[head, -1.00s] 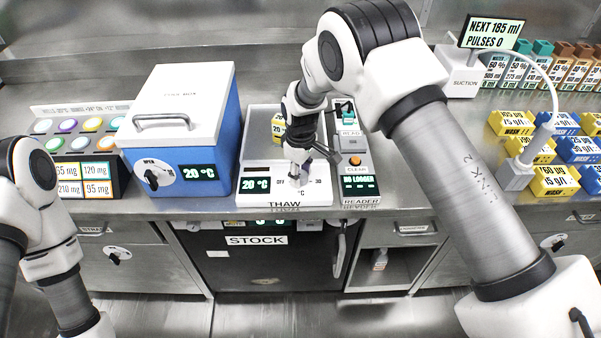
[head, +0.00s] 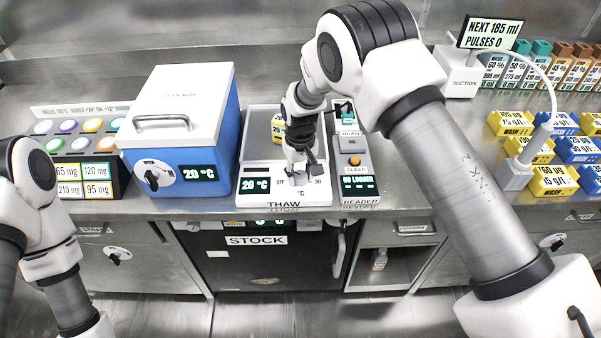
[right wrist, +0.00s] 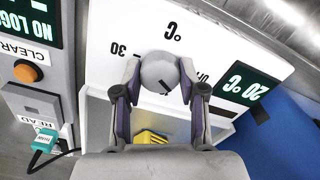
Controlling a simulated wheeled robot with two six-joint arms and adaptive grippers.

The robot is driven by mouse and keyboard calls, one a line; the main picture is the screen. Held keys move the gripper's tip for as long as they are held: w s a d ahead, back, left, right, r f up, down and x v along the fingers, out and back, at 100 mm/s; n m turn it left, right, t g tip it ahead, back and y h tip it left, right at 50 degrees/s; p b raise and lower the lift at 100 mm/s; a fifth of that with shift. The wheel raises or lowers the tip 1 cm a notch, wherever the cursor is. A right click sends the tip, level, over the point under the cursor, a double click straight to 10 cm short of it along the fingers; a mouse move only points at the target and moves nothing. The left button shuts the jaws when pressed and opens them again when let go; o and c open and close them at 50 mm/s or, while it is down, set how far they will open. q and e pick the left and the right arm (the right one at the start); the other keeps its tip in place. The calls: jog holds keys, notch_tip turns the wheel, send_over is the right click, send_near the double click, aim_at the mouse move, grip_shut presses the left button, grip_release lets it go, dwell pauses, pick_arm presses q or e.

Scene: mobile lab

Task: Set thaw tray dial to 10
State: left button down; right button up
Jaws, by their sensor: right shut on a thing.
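The thaw tray (head: 258,199) is a white-fronted unit on the bench, marked THAW, and its small display (head: 256,185) reads 20 °C. Its dial (right wrist: 158,70) is a round pale knob with a short dark mark, among printed labels including 30 and °C. My right gripper (head: 299,174) points down at the dial. In the right wrist view my right gripper (right wrist: 160,84) is shut on the knob, one finger on each side. The fingers and knob hide part of the scale, so I cannot read the setting. My left gripper is out of view; only the left arm shows.
A blue cool box (head: 207,140) with a white lid stands close to the left. The reader (head: 355,165), with an orange button, stands close to the right. A yellow block (right wrist: 150,137) lies in the tray behind the dial. Coloured wash blocks (head: 553,180) are far right.

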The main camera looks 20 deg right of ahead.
aim_at(300, 174)
jog(key=m, duration=0.5)
jog(key=shift+s+f, duration=0.1)
jog(key=shift+f, duration=0.05)
jog(key=shift+m, duration=0.3)
jog(key=o, duration=1.1)
jog(key=shift+o, duration=0.2)
jog(key=shift+w+f, duration=0.1)
jog(key=shift+w, duration=0.1)
notch_tip(300, 174, up, 12)
